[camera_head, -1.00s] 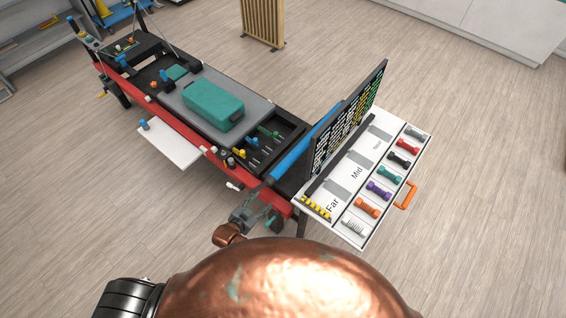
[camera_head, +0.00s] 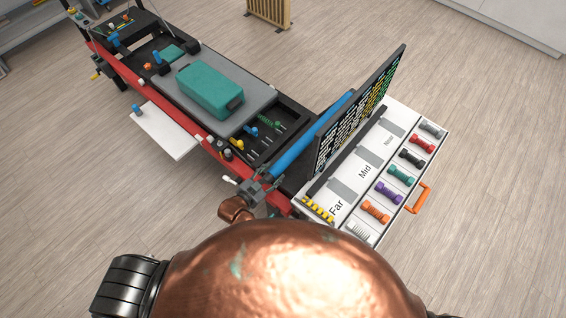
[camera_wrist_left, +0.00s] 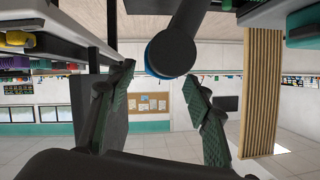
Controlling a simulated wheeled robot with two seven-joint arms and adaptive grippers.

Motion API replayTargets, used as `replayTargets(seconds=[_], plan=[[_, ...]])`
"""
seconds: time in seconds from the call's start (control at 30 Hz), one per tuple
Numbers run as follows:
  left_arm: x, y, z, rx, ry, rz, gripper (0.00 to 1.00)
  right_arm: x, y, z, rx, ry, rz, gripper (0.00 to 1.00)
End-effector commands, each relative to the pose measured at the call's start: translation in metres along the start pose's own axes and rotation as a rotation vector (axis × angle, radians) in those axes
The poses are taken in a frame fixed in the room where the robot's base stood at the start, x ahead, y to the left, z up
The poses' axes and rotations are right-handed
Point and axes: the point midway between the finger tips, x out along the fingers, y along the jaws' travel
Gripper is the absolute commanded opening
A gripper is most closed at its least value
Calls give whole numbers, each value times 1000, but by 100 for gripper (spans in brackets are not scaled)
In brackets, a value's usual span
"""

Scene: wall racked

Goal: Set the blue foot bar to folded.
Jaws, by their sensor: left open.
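The blue foot bar (camera_head: 312,137) is a padded blue tube across the near end of the red-framed reformer (camera_head: 185,125), beside the black board. My left gripper (camera_head: 262,188) is at the bar's lower, near end in the head view. In the left wrist view the fingers of this gripper (camera_wrist_left: 160,78) are spread with nothing between their pads. A dark rounded end with a blue edge, seemingly the foot bar (camera_wrist_left: 152,66), lies just ahead of the gap. Whether the fingers touch it I cannot tell. My right gripper is out of view.
A white table (camera_head: 318,190) with Far and Mid labels, several coloured dumbbells and an upright black board (camera_head: 360,110) stands close right of the bar. A teal box (camera_head: 208,92) sits on the grey carriage. A white side shelf (camera_head: 163,133) juts out. Floor at left is clear.

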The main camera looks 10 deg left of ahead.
Motion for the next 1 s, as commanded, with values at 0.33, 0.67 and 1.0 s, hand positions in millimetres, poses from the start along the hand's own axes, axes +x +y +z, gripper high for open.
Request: replayTargets(seconds=[0.33, 0.67, 1.0], plan=[[48, -1, -2, -1, 2, 0, 47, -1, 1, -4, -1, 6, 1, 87], [76, 0, -1, -1, 1, -1, 47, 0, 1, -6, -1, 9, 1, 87], [76, 0, -1, 0, 1, -1, 40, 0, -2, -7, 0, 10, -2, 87]])
